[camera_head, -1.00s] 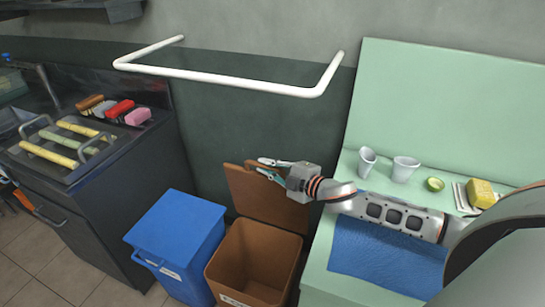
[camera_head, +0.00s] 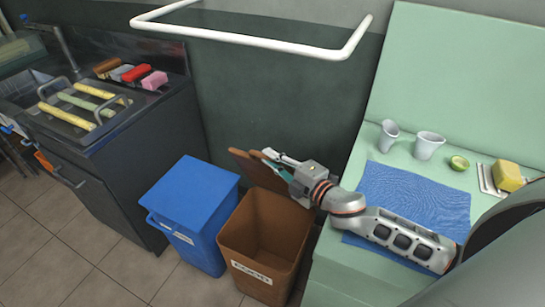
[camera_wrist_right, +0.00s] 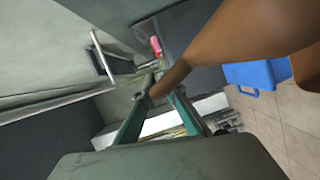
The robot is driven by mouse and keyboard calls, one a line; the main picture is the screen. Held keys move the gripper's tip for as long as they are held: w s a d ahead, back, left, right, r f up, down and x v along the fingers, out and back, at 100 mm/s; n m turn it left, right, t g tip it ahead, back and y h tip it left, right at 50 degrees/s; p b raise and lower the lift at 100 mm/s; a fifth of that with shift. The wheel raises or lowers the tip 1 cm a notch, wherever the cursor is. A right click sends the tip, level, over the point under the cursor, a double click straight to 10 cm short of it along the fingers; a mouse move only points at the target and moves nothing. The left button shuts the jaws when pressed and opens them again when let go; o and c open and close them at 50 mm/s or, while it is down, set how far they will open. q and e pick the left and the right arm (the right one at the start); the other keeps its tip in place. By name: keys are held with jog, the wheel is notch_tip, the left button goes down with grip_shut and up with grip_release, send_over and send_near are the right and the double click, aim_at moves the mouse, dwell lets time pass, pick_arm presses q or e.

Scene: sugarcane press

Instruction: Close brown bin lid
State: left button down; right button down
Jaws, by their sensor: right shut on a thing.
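The brown bin (camera_head: 262,238) stands open in the head view, with a label on its front. Its brown lid (camera_head: 247,166) is raised at the back, tilted up against the wall side. My right gripper (camera_head: 272,160) is at the lid's upper edge, shut on it. In the right wrist view the brown lid (camera_wrist_right: 225,45) runs between the green fingers of my right gripper (camera_wrist_right: 160,98). The lid's right part is hidden behind my gripper in the head view. My left gripper is not in view.
A blue bin (camera_head: 192,205) with its lid shut stands just left of the brown bin. A green counter (camera_head: 340,270) with cups (camera_head: 428,145) and a blue mat (camera_head: 410,200) is on the right. A white rail (camera_head: 250,40) is on the wall above.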

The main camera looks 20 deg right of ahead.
jog(key=c, duration=2.4)
grip_release()
jog(key=shift+o, duration=0.2)
jog(key=shift+s, duration=0.1)
jog(key=v, duration=1.1)
jog(key=shift+s, duration=0.4)
jog(key=shift+d, duration=0.1)
jog(key=shift+c, duration=0.4)
